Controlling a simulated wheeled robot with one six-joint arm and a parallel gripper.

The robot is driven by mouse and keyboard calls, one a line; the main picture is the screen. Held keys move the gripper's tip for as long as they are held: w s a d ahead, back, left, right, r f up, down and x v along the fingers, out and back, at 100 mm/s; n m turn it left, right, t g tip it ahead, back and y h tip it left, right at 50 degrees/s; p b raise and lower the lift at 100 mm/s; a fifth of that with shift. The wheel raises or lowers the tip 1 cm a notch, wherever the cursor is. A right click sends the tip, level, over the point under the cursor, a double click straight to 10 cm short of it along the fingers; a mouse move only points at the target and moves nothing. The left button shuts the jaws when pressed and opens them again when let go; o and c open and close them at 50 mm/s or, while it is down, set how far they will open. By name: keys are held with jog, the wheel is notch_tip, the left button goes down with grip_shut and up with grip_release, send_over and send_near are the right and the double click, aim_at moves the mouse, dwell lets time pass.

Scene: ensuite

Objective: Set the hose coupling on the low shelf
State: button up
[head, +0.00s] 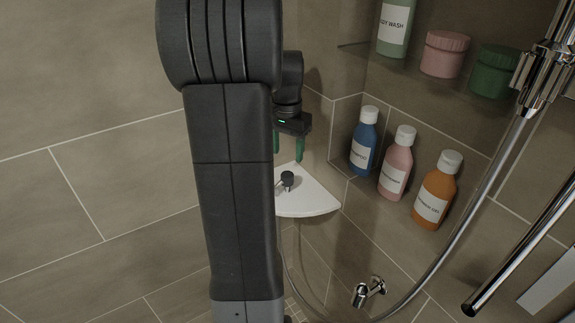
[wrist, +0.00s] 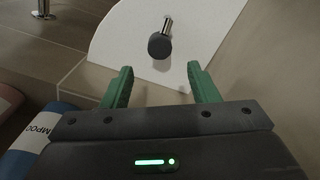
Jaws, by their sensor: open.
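The hose coupling (head: 287,179) is a small dark, round-headed piece with a metal stem. It rests on the low shelf (head: 312,203), a white quarter-round corner shelf. In the wrist view the coupling (wrist: 160,44) lies on the white shelf (wrist: 208,22), just beyond the fingertips and apart from them. My gripper (head: 288,147) has green fingers and hangs above the shelf. In the wrist view my gripper (wrist: 160,78) is open, with nothing between its fingers. My arm hides the left part of the shelf in the head view.
Blue (head: 364,142), pink (head: 397,163) and orange (head: 435,190) bottles stand in a niche right of the shelf. Jars (head: 445,54) stand on a glass shelf above. A metal hose (head: 470,210) curves at the right, near a wall tap (head: 368,291). The tiled wall at left is bare.

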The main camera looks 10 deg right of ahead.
aim_at(287, 174)
jog(key=shift+r, duration=1.65)
jog(key=shift+f, duration=0.1)
notch_tip(287, 174, down, 13)
jog(key=shift+r, duration=2.35)
jog(key=shift+f, duration=0.1)
